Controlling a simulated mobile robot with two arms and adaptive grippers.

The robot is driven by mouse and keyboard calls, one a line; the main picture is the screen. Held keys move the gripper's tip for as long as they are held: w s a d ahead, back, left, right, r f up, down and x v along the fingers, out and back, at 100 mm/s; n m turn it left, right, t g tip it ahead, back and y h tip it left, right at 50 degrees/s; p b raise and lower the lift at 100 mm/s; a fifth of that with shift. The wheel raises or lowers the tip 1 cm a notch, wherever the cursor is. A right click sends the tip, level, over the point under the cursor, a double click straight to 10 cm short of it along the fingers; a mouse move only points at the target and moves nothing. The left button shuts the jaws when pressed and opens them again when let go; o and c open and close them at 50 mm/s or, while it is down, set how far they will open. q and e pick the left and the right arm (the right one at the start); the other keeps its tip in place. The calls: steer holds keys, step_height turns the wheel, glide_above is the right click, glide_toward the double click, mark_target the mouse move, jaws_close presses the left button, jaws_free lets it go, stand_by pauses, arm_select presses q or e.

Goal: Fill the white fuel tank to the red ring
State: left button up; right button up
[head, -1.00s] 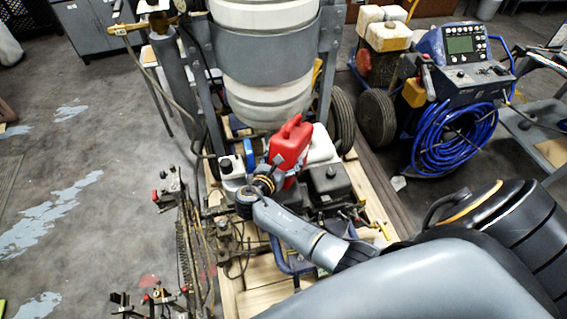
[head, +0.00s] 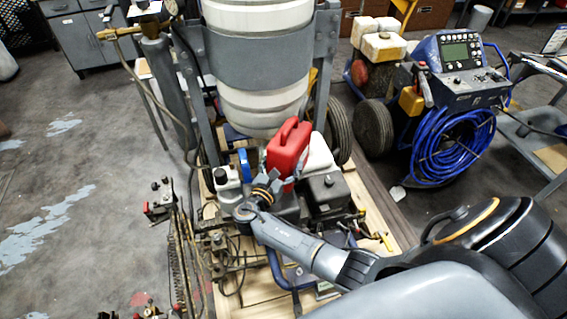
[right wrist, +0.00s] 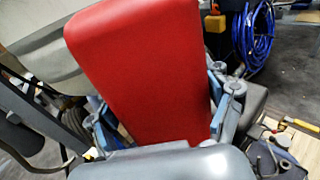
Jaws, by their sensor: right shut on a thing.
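A red fuel can (head: 287,150) is held roughly upright above the engine area of the line striper. My right gripper (head: 272,184) is shut on it, and in the right wrist view fingers flank the can (right wrist: 145,70) on both sides. A small white tank with a black cap (head: 229,190) stands just left of the can. Another white body (head: 319,153) is partly hidden behind the can; I cannot tell which of the two is the fuel tank. No red ring can be made out. My left gripper is not in view.
A large white drum (head: 262,103) in a grey frame stands close behind the can. A dark engine (head: 328,190) is to its right. Hoses and rods crowd the left side. A machine with a coiled blue hose (head: 452,145) stands at the right. Floor is open at far left.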

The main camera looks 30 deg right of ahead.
steer(key=shift+r, duration=0.2)
steer(key=shift+r+t+h+p, duration=0.4)
steer(key=shift+r+h+p, duration=0.1)
steer(key=shift+r, duration=0.95)
